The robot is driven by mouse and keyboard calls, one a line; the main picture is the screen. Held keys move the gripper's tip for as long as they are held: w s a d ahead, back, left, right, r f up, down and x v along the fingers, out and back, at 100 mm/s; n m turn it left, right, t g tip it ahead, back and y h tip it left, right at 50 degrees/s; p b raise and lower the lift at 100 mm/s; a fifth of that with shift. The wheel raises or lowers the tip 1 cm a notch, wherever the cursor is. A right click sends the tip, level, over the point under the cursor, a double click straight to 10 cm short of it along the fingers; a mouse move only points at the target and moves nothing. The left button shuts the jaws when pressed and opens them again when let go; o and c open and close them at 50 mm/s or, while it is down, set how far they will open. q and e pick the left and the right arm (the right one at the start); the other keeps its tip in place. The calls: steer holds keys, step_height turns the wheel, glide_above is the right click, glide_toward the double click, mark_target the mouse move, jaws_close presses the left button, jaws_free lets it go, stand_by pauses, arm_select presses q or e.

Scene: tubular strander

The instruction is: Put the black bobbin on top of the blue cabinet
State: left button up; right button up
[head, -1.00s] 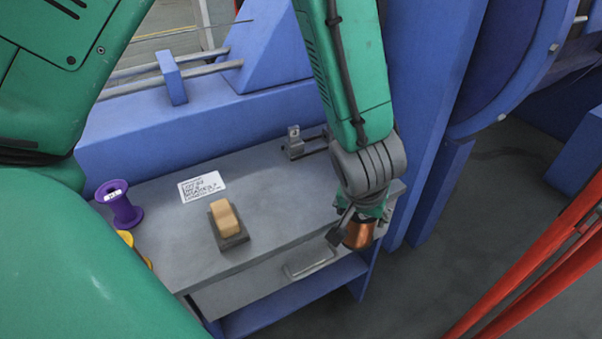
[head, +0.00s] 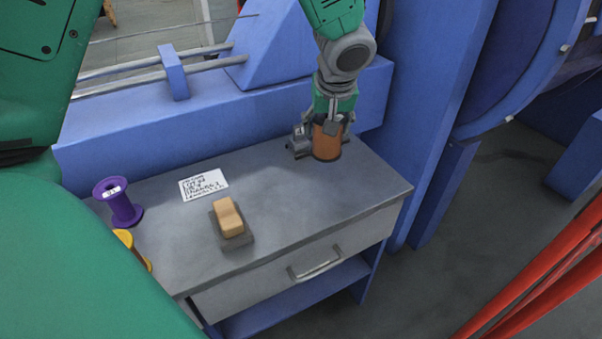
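The black bobbin (head: 327,143), wound with copper-coloured wire and showing a dark lower flange, is upright at the back right of the blue cabinet's grey top (head: 285,190). Its lower flange looks to be at or just above the surface; I cannot tell if it touches. My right gripper (head: 330,124) comes down from above and its fingers are around the bobbin's upper part, hiding its top. It appears shut on the bobbin. Large green links of my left arm fill the left side; its gripper is out of view.
A purple spool (head: 122,205) and a yellow spool (head: 128,242) are at the left edge. A written label (head: 203,185) and a tan block on a dark base (head: 229,220) lie on the top. Blue machine walls stand behind and right.

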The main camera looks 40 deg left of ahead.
mark_target(330, 150)
arm_select(q)
steer(key=f+b, duration=0.1)
steer(key=f, duration=0.2)
steer(key=d+f+b, duration=0.1)
steer(key=f, duration=0.3)
steer(key=f+b, duration=0.1)
steer(key=f, duration=0.1)
steer(key=shift+a+f, duration=0.25)
steer(key=shift+a, duration=0.15)
steer(key=o, duration=1.7)
steer(key=shift+d, duration=0.2)
steer(key=shift+c, duration=0.2)
steer(key=shift+d+r, duration=0.1)
steer(key=shift+d, duration=0.05)
steer(key=p+v, duration=0.3)
steer(key=v, duration=0.9)
